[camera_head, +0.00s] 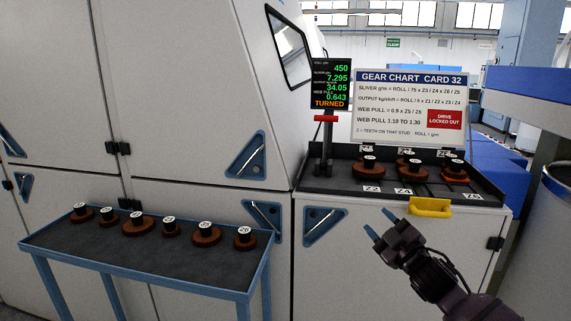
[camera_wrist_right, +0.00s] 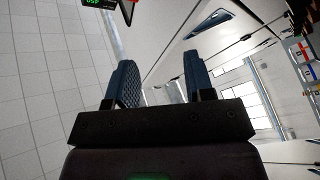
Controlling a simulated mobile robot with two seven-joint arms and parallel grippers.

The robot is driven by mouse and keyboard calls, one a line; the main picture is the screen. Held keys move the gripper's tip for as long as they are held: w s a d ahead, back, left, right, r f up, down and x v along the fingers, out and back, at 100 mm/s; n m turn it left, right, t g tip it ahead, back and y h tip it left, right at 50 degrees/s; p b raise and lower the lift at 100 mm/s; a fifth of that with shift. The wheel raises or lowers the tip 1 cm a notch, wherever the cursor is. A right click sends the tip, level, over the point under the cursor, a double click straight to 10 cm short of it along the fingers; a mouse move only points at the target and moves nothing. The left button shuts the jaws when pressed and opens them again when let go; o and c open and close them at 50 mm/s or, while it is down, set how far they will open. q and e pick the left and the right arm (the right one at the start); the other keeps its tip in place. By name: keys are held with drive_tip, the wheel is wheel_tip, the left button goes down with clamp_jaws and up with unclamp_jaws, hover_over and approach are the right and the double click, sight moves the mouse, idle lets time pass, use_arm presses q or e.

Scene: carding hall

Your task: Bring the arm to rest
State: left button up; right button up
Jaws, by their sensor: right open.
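My right gripper (camera_head: 378,228) is open and empty. It is in the air in front of the white cabinet (camera_head: 390,270), below and left of the yellow handle (camera_head: 430,207). In the right wrist view its two blue fingers (camera_wrist_right: 160,82) stand apart with nothing between them. The arm (camera_head: 440,275) reaches in from the lower right of the head view. My left gripper does not show in either view.
A blue-framed table (camera_head: 150,268) at the left carries several numbered brown gears. A black tray (camera_head: 325,184) on the cabinet holds more gears. A display (camera_head: 331,85) reads TURNED beside the gear chart board (camera_head: 409,106), whose red label reads DRIVE LOCKED OUT. Blue bins stand right.

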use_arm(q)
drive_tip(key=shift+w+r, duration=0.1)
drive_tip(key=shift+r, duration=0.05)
use_arm(e)
drive_tip(key=s+d+f+m+g+h, duration=0.2)
drive_tip(key=s+f+m, duration=0.2)
drive_tip(key=s+f, duration=0.6)
drive_tip(key=s+d+f+m+g+h, duration=0.1)
drive_tip(key=s+f+m+g+h, duration=0.1)
drive_tip(key=s+f, duration=0.9)
drive_tip(key=s+d+f+m+g+h, duration=0.2)
drive_tip(key=s+f+m, duration=0.4)
drive_tip(key=s+f, duration=0.5)
drive_tip(key=s+g+h, duration=0.1)
drive_tip(key=s, duration=0.3)
drive_tip(key=shift+d+m+h, duration=0.3)
drive_tip(key=shift+m+h, duration=0.1)
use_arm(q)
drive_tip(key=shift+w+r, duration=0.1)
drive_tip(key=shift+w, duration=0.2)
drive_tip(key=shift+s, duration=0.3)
